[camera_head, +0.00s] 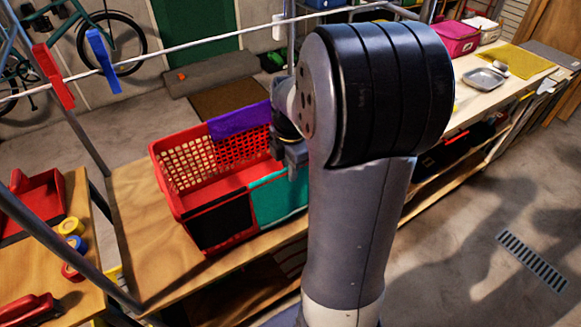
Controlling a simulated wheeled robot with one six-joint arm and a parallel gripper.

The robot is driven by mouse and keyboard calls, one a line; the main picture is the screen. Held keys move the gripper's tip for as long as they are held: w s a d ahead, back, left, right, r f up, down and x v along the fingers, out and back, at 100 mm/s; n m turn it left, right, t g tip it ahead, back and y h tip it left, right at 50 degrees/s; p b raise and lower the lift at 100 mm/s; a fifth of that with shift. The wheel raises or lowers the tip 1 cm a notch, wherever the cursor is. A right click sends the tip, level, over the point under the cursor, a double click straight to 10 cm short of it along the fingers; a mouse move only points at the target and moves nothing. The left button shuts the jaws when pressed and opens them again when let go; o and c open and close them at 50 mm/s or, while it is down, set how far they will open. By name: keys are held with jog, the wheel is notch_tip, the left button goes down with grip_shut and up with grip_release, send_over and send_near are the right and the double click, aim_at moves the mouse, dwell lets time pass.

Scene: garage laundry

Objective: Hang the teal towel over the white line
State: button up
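The teal towel (272,203) hangs over the front rim of a red basket (180,203), at its right end. Its right part is hidden behind my arm. The white line (200,42) runs across the top of the view, rising to the right, and my arm hides part of the view near it. My gripper (294,158) points down just above the right end of the basket, close to the teal towel's upper edge. My arm covers much of it, so its fingers and any contact with the towel cannot be made out.
A purple cloth (238,121) and a black cloth (222,222) also hang on the basket. A red clothespin (53,77) and a blue clothespin (102,62) are on the line. Metal posts stand at left. Tape rolls (70,227) lie on the left bench; a metal tray (484,78) is at right.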

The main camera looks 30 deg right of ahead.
grip_shut()
jog(key=shift+r, duration=0.1)
jog(key=shift+r+p, duration=3.8)
jog(key=shift+r, duration=0.6)
jog(key=shift+f, duration=0.1)
